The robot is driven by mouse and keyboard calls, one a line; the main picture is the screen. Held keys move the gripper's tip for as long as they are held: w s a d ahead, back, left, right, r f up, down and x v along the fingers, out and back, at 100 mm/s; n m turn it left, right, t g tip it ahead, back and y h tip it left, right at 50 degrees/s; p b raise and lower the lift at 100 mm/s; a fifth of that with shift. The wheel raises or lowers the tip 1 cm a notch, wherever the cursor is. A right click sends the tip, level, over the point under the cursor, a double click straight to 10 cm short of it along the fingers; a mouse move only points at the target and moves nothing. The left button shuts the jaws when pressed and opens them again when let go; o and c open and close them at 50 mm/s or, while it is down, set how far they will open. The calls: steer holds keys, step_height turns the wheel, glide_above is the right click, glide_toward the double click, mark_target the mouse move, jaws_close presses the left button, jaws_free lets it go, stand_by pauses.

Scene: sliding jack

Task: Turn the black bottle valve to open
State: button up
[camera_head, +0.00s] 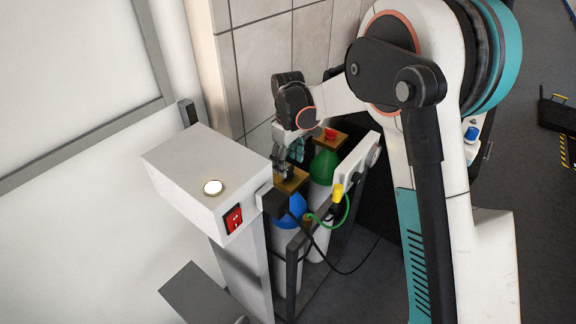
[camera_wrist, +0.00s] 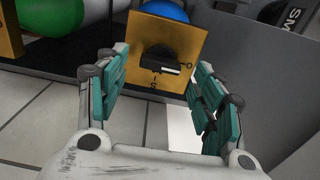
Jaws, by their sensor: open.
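The black valve (camera_wrist: 160,62) sits on a square wooden-coloured plate (camera_wrist: 185,28) with dark marks, on the blue-topped bottle (camera_wrist: 165,10). In the head view the blue bottle (camera_head: 291,212) stands in a rack, and its plate (camera_head: 291,183) is partly hidden by my gripper. My gripper (camera_head: 284,160) is above that plate in the head view. In the wrist view my gripper (camera_wrist: 160,88) is open, its teal fingers on either side of the valve's line and nothing between them. Whether a finger touches the plate, I cannot tell.
A green bottle (camera_head: 324,167) with a red valve (camera_head: 330,134) on its own plate stands beside the blue one. A white control box (camera_head: 205,170) with a red switch (camera_head: 234,219) is at left. A tiled wall (camera_head: 265,60) is behind. Hoses hang in front of the rack.

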mark_target(289, 169)
step_height(289, 169, up, 10)
steer(key=shift+f, duration=0.15)
stand_by(0.3)
steer(key=s+d+r+m+t, duration=0.3)
steer(key=s+d+r+m, duration=0.2)
steer(key=s+d+r, duration=0.65)
steer(key=s+d+f+m+t, duration=0.2)
steer(key=s+d, duration=0.2)
steer(key=s, duration=0.5)
steer(key=s+d+f+m+t, duration=0.2)
steer(key=s+d+f+m, duration=0.1)
steer(key=s, duration=0.7)
steer(key=shift+s+d+m, duration=0.3)
steer(key=shift+d, duration=0.3)
